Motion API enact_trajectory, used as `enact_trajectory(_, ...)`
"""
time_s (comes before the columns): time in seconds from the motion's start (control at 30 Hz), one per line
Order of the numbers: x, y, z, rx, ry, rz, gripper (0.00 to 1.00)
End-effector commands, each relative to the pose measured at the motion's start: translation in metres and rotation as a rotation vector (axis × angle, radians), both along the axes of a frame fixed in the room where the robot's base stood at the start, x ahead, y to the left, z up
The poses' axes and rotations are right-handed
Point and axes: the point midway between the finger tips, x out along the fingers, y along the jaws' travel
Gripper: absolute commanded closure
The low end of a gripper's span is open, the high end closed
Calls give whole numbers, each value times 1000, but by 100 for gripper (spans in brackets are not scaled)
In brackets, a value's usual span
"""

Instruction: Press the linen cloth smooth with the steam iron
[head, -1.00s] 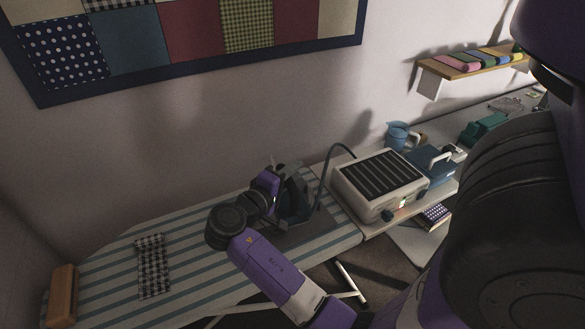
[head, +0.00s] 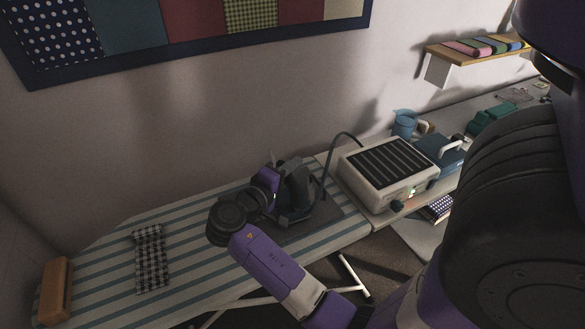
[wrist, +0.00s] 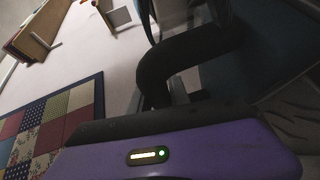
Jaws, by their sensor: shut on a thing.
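The steam iron (head: 296,197) is dark blue-grey and stands on a dark rest mat (head: 325,222) at the right end of the striped ironing board. My gripper (head: 277,183) is at the iron's handle and shut on it; my arm partly hides the fingers. In the wrist view the dark curved handle (wrist: 185,65) fills the space past my purple gripper body. A black-and-white checked cloth (head: 150,262) lies on the left part of the board, with a folded or bunched far end. I cannot tell from the pictures whether it is linen.
A hose (head: 330,165) runs from the iron to a cream steam station (head: 372,190) on the right. A wooden block (head: 57,290) lies at the board's left end. The striped board (head: 205,270) is clear between cloth and iron. A wall stands close behind.

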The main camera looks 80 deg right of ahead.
Motion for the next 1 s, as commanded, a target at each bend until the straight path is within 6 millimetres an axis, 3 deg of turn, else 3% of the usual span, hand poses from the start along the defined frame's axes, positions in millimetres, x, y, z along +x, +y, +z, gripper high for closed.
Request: enact_trajectory(1.0,0,0,-3,-5,-2,0,100)
